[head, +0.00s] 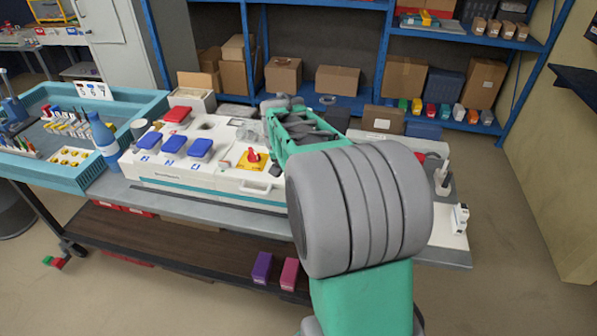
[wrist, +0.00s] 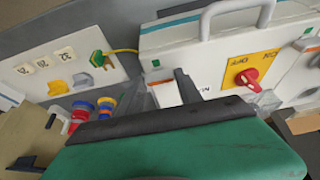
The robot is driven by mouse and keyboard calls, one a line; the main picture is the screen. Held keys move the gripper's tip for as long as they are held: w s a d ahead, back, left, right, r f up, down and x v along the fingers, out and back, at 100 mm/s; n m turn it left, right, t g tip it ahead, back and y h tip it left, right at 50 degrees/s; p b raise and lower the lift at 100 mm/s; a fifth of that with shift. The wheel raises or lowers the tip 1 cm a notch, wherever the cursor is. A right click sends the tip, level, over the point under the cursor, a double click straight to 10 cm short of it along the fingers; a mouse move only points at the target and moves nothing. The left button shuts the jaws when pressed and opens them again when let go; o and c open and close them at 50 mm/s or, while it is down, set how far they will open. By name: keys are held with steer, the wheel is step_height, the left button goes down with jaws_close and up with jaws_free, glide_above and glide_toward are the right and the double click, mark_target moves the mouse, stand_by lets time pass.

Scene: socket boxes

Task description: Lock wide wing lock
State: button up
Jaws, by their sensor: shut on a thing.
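My gripper (wrist: 163,90) shows in the wrist view with its two dark fingers spread a little apart at the edge of the white socket box (wrist: 185,44). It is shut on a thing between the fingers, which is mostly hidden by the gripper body. I cannot make out a wide wing lock clearly, or tell how it is turned. A red rotary knob (wrist: 247,77) on a yellow plate (wrist: 240,66) sits right of the fingers, apart from them. In the head view my arm hides the fingertips; the red knob (head: 253,156) shows left of my arm.
Blue-lidded sockets (head: 173,144) and a red lid (head: 177,114) are on the box. A blue bottle (head: 104,139) and a teal tray (head: 62,172) stand at the left. The wrist view shows a white panel with a green plug (wrist: 97,63) and a grey box handle (wrist: 235,14).

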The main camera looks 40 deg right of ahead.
steer(key=shift+w+r, duration=0.1)
steer(key=shift+r, duration=0.05)
steer(key=o, duration=1.4)
steer(key=v, duration=0.7)
steer(key=shift+a+r+b, duration=0.1)
steer(key=shift+r+b, duration=0.15)
steer(key=shift+b, duration=0.1)
